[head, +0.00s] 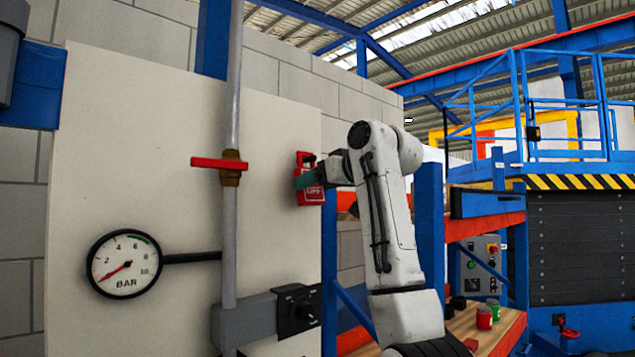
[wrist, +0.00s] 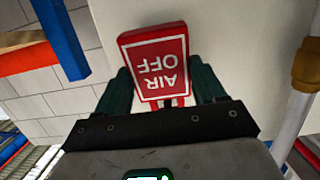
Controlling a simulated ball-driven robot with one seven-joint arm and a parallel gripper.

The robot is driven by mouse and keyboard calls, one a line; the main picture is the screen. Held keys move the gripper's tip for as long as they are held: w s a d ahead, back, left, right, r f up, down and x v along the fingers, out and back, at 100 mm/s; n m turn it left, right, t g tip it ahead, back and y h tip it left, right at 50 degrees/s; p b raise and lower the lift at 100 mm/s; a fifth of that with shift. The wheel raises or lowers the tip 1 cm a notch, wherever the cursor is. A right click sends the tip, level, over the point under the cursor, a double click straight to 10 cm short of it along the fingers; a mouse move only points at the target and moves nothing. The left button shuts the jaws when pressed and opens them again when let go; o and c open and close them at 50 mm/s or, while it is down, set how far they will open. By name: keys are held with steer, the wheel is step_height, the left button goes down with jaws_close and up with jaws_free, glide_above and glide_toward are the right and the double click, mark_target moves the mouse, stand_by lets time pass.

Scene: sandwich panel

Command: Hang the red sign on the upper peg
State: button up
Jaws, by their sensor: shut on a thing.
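The red sign (head: 312,196) with white lettering is in front of the right part of the cream panel (head: 110,180) in the head view. In the wrist view the sign (wrist: 150,38) reads "AIR OFF" upside down. My gripper (head: 306,181) has dark green fingers and is shut on the sign; in the wrist view the fingers (wrist: 161,80) are on both sides of its looped end. In the head view the red loop stands above the fingers, with the plate below. I cannot make out any peg; whether the sign touches the panel is unclear.
A vertical pipe (head: 231,110) with a red valve handle (head: 219,163) runs left of the sign. A blue rack post (head: 329,260) stands at the panel's right edge.

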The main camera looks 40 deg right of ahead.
stand_by(0.3)
steer(key=o, duration=1.2)
steer(key=b+v, duration=0.3)
steer(key=v, duration=0.8)
steer(key=shift+w+b, duration=0.1)
steer(key=shift+b, duration=0.25)
